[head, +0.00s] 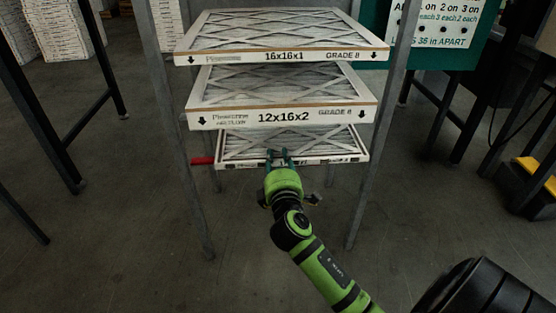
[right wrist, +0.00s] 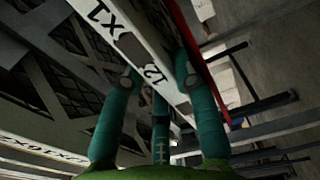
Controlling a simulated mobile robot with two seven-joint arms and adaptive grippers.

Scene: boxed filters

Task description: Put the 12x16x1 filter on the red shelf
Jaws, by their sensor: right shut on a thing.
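A white-framed, pleated filter (head: 240,150) is at the lowest level of the rack, its label partly hidden by my gripper in the head view. The red shelf (head: 202,161) shows as a strip left of the filter. A red strip also runs beside the filter in the right wrist view. I cannot tell whether the filter rests fully on the shelf. My left gripper is not in view.
A 12x16x2 filter (head: 285,116) lies just above, and a 16x16x1 filter (head: 285,57) lies on top. Grey rack posts (head: 190,180) stand on both sides. White box stacks (head: 55,30) and a teal board with a sign (head: 440,22) are behind. Floor in front is clear.

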